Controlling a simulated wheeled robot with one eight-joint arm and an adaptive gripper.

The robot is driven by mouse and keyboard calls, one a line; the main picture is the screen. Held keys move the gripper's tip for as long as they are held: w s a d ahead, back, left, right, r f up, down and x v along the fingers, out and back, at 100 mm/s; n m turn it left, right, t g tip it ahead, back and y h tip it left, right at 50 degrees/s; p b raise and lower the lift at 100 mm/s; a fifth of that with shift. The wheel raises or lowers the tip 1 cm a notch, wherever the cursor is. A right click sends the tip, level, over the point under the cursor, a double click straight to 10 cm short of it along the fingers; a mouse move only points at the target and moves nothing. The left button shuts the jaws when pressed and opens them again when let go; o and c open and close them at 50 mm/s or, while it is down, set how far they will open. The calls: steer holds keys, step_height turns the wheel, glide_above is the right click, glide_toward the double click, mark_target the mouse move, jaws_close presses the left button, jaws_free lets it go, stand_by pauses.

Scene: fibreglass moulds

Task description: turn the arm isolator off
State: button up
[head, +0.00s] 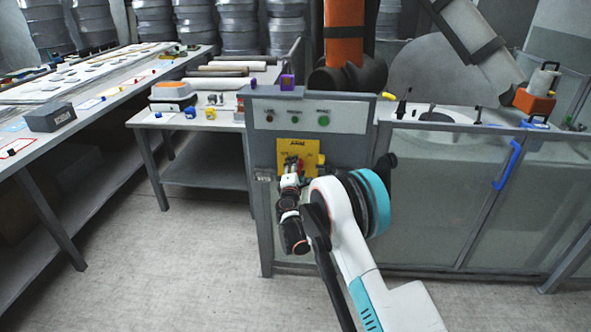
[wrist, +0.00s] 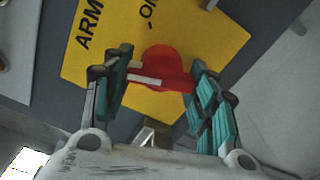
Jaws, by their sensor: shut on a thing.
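The arm isolator is a yellow plate (head: 311,149) on the front of the grey control panel. In the wrist view the yellow plate (wrist: 215,28) carries dark lettering reading "ARM" and part of another word. A red rotary handle (wrist: 168,72) with a white mark stands on the plate. My gripper (wrist: 160,85) is at the handle, with one teal-padded finger on each side, shut on it. In the head view my gripper (head: 291,166) is in front of the plate and covers most of the handle.
The control panel (head: 345,113) has several buttons above the plate. A clear guard with a blue handle (head: 507,165) stands to the right. A workbench (head: 200,127) with tools is on the left. The floor (head: 170,260) at the left front is clear.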

steer(key=n, duration=0.5)
steer(key=shift+f, duration=0.1)
steer(key=shift+n, duration=0.3)
stand_by(0.4)
steer(key=o, duration=1.1)
steer(key=s, duration=1.2)
steer(key=shift+a, duration=0.15)
